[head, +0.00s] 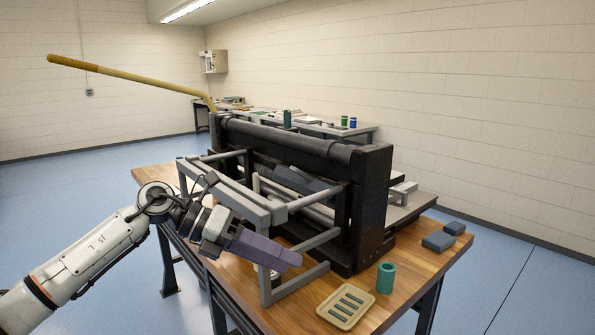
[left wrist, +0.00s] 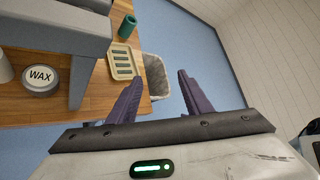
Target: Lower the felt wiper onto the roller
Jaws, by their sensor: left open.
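The black press (head: 362,215) stands on the wooden bench. A long dark roller (head: 290,138) runs along its top. Inside its front, a blue-grey bar (head: 300,180), which looks like the felt wiper, sits tilted above a pale roller (head: 318,212); I cannot tell whether they touch. A grey bar frame (head: 235,204) projects from the press front. My left gripper (head: 290,258) is in front of this frame, apart from the bar. Its purple fingers are spread with nothing between them in the left wrist view (left wrist: 160,85). My right gripper is out of view.
A tan slotted tray (head: 346,307), a teal cup (head: 386,278) and blue pads (head: 438,241) lie at the bench's right end. A WAX tin (left wrist: 40,79) sits by the frame. A wastebin (left wrist: 155,75) stands beyond the bench edge. A long yellow handle (head: 130,76) rises left.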

